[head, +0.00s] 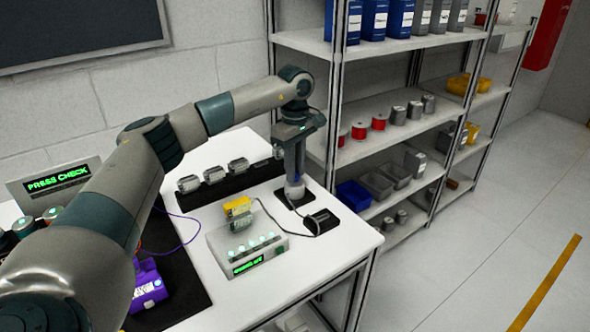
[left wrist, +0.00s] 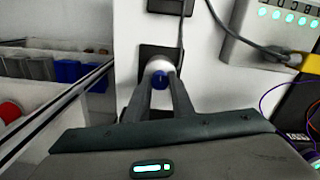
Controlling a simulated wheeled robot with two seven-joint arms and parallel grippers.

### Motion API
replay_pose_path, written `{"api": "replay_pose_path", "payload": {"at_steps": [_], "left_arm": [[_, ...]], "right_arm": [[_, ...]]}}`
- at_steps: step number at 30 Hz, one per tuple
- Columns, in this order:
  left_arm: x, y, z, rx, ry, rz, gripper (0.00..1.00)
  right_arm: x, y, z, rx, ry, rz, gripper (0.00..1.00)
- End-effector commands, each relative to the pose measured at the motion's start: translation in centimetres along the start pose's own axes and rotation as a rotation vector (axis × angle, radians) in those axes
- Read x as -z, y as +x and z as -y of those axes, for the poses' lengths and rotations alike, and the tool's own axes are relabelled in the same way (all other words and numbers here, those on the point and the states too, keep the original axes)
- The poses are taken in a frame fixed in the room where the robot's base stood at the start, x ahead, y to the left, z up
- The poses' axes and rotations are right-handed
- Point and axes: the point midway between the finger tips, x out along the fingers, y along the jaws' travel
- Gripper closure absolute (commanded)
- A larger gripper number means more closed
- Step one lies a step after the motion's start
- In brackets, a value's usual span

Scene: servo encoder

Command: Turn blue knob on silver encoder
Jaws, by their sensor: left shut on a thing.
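The silver encoder (head: 294,190) stands upright on a black square base (head: 309,197) near the table's right edge. It shows in the left wrist view as a round silver body (left wrist: 158,65) with the blue knob (left wrist: 160,81) on top. My left gripper (head: 295,178) points straight down over it from above. In the left wrist view its two fingers (left wrist: 160,84) close on the blue knob from both sides. In the head view the fingers mostly hide the knob. My right gripper is not in view.
A black box (head: 321,222) with a cable stands right beside the encoder. A grey box with lit buttons (head: 248,252) and a yellow part (head: 238,206) are in front. A black rack (head: 232,184) of silver cylinders lies left. A shelf (head: 400,145) stands close behind the table's right edge.

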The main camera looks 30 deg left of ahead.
Motion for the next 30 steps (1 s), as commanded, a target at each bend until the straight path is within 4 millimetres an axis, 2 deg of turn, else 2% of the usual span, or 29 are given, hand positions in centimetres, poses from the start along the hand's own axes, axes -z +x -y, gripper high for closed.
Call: {"api": "replay_pose_path", "payload": {"at_steps": [9, 10, 12, 23, 30], "left_arm": [[0.1, -0.4, -0.2, -0.009, -0.002, -0.001, 1.00], [0.1, -0.4, -0.2, -0.009, -0.002, -0.001, 0.74], [0.1, -0.4, -0.1, -0.008, -0.002, 0.000, 0.60], [0.0, -0.2, -0.1, -0.003, -0.001, 0.000, 0.60], [0.0, -1.8, -0.1, -0.004, -0.001, 0.000, 0.60]], "right_arm": [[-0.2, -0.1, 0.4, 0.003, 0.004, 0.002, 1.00], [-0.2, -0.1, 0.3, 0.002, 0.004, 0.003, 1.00], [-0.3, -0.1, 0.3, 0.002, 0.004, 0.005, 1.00], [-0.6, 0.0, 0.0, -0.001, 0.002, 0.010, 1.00], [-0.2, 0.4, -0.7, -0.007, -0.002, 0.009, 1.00]]}}
